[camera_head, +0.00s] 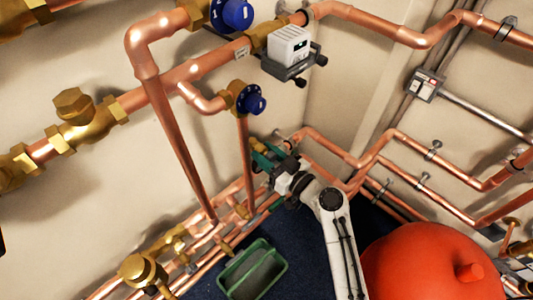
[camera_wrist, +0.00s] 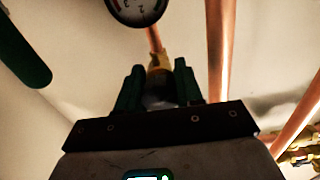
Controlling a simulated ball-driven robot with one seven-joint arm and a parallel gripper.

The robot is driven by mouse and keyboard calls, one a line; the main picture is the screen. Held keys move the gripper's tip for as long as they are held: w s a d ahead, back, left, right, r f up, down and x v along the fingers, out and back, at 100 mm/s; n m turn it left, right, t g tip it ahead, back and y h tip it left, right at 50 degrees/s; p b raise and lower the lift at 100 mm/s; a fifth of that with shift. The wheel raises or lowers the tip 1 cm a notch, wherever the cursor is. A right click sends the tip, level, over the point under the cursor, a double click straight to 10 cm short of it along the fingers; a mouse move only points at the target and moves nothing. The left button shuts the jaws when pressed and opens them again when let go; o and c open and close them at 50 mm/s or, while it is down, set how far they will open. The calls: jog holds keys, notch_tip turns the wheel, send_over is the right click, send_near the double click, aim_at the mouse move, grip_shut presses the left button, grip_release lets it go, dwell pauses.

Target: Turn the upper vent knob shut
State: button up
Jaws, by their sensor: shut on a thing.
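My gripper (camera_head: 264,157) is at the wall pipes in the middle of the head view, below the lower blue handwheel. In the wrist view, its two green fingers (camera_wrist: 159,92) are closed around a small dark grey knob (camera_wrist: 160,98), which I take for the vent knob. A brass fitting (camera_wrist: 159,62) on a copper pipe rises just beyond it. The knob's lower part is hidden by the gripper body, and its turn position cannot be read. In the head view the fingers and wrist hide the knob.
A round gauge (camera_wrist: 137,8) sits above the fingers. A dark green bar (camera_wrist: 24,52) is at left, and a copper pipe (camera_wrist: 220,50) stands close at right. Blue handwheels (camera_head: 250,98) are above my gripper. A green tray (camera_head: 282,268) and red tank (camera_head: 425,270) are below.

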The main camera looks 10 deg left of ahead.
jog(key=m, duration=0.3)
jog(key=shift+m+b, duration=0.3)
jog(key=shift+b, duration=0.1)
jog(key=m, duration=0.3)
jog(key=shift+m, duration=0.3)
jog(key=m, duration=0.3)
jog(key=shift+m+p, duration=0.35)
jog(key=shift+m, duration=0.05)
jog(key=m+p, duration=0.1)
jog(key=m, duration=0.2)
jog(key=shift+r+m, duration=0.15)
jog(key=shift+m, duration=0.15)
jog(key=m+p, duration=0.2)
jog(key=m, duration=0.2)
jog(key=m+p, duration=0.2)
jog(key=m, duration=0.3)
jog(key=shift+m, duration=0.5)
